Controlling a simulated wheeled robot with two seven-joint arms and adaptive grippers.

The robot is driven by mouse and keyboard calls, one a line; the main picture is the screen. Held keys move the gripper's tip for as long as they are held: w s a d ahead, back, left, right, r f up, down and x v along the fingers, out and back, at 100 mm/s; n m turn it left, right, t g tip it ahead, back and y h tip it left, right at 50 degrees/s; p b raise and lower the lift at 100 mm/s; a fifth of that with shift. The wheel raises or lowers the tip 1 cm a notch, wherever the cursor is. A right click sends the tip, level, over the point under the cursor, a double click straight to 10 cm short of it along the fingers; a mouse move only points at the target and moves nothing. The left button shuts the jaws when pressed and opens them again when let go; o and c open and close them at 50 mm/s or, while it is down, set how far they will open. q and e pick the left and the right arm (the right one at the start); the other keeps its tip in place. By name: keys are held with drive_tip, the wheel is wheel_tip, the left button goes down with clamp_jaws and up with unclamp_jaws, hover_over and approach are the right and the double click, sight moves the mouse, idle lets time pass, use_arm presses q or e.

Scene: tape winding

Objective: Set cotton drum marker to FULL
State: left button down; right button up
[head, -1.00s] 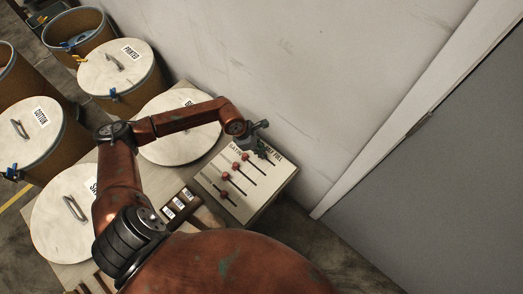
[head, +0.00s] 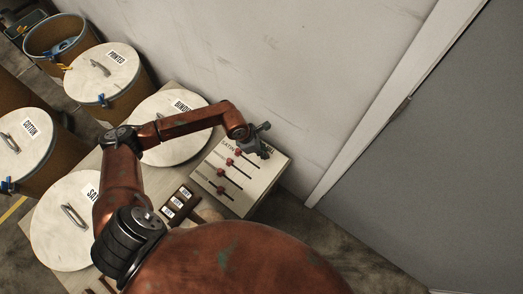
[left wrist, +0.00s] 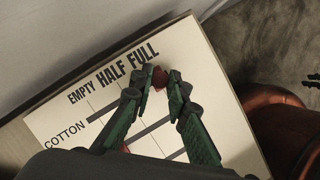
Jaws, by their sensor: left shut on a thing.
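The pale slanted marker panel (head: 262,184) stands by the wall, with several slots and red knobs (head: 220,190). In the left wrist view its header reads EMPTY, HALF, FULL (left wrist: 143,55), and the COTTON label (left wrist: 66,134) marks the top row. My left gripper (head: 262,151) is over that row's right part and covers much of the header in the head view. In the left wrist view the gripper (left wrist: 160,82) is shut on the cotton row's red knob (left wrist: 159,78), which lies below FULL. My right gripper is out of view.
Lidded drums stand left, including the cotton drum (head: 22,145) and the printed drum (head: 97,73). An open drum (head: 58,36) is behind them. A dark rack of small tags (head: 177,203) lies left of the panel. The wall (head: 270,70) is close behind.

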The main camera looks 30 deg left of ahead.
use_arm(q)
drive_tip(key=c, duration=1.9)
unclamp_jaws()
drive_tip(key=shift+d, duration=0.25)
drive_tip(key=shift+a, duration=0.1)
drive_tip(key=shift+s+r, duration=0.1)
drive_tip(key=shift+r, duration=0.05)
drive_tip(key=v, duration=1.1)
drive_tip(key=shift+a+r, duration=0.25)
drive_tip(key=shift+r, duration=0.05)
drive_tip(key=shift+f, duration=0.1)
drive_tip(key=x, duration=1.1)
drive_tip(key=shift+d+f, duration=0.25)
drive_tip(key=shift+f, duration=0.05)
drive_tip(key=shift+a+f, duration=0.2)
drive_tip(key=shift+a, duration=0.1)
drive_tip(key=shift+a+r, duration=0.15)
drive_tip(key=shift+a, duration=0.25)
